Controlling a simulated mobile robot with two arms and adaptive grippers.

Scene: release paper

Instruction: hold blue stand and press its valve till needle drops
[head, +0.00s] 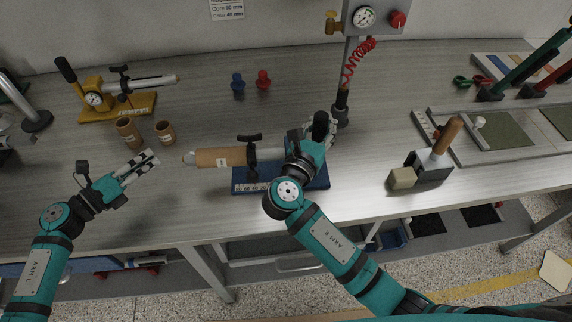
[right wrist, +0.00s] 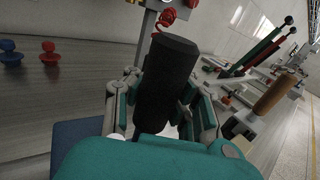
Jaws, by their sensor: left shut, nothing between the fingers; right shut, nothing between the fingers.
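The blue stand (head: 318,183) is on the bench in the middle, holding a light tube with a brown sleeve (head: 222,157) under a black clamp (head: 250,140). My right gripper (head: 322,128) is shut over the stand's right end, by a thick black handle (head: 320,118). In the right wrist view the handle (right wrist: 168,75) stands up amid my finger links (right wrist: 160,110); contact is unclear. The stand's blue edge (right wrist: 75,140) shows at lower left. Its gauge and valve are hidden by my right arm. My left gripper (head: 146,163) is shut and empty, left of the tube's tip.
A yellow stand (head: 130,107) with a gauge is at the back left. Two brown cups (head: 128,132) stand before it. Blue (head: 238,84) and red (head: 263,80) knobs are behind. A gauge panel (head: 375,18) is at the back. A wooden-handled block (head: 432,160) stands right.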

